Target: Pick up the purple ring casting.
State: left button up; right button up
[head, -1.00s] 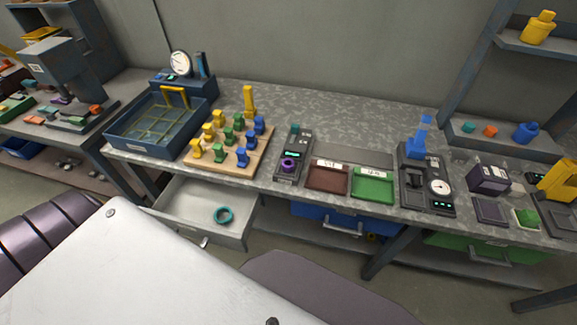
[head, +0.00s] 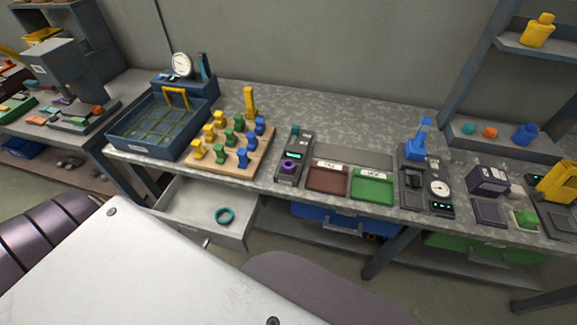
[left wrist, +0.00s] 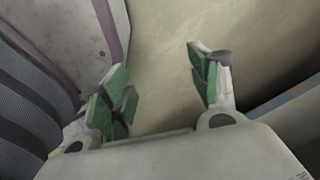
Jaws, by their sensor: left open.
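The small purple ring casting (head: 288,167) sits on the near end of a dark bench device (head: 292,153) with a small green display, near the middle of the bench. In the left wrist view my left gripper (left wrist: 162,82) is open and empty. Its green-padded fingers stand apart over bare floor. The ring casting is not in the left wrist view. Neither gripper shows in the head view.
A wooden board (head: 229,160) of coloured pieces stands left of the device, a red tray (head: 327,188) and green tray (head: 373,197) right of it. An open drawer (head: 187,213) holding a teal ring (head: 225,216) juts out below the bench.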

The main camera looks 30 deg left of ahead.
pick_arm(q)
jog(key=w+d+r+p, duration=0.1)
jog(key=w+d+r, duration=0.2)
jog(key=w+r, duration=0.6)
jog(key=w+d+r+p, duration=0.1)
jog(key=w+d+r, duration=0.1)
jog(key=w+r, duration=0.7)
jog(key=shift+w+d+r+m+h+p, duration=0.45)
jog(key=shift+w+d+r+m, duration=1.05)
jog(key=shift+r, duration=4.2)
jog(key=shift+w+d+r+m+h+p, duration=0.45)
jog(key=shift+w+d+r+m, duration=1)
jog(key=shift+r, duration=4.3)
jog(key=shift+w+d+r+m+h+p, duration=0.5)
jog(key=shift+w+d+r, duration=1.7)
jog(key=shift+r, duration=3.5)
jog(key=w+a+r+m+g+y, duration=0.1)
jog(key=w+a+r+m, duration=0.1)
jog(key=w+a+r, duration=0.2)
jog(key=w+a+r+m+y, duration=0.1)
jog(key=w+a+r+m, duration=0.2)
jog(key=a+r, duration=0.7)
jog(key=shift+w+r+m+g, duration=0.4)
jog(key=shift+w+r, duration=0.1)
jog(key=shift+r, duration=0.15)
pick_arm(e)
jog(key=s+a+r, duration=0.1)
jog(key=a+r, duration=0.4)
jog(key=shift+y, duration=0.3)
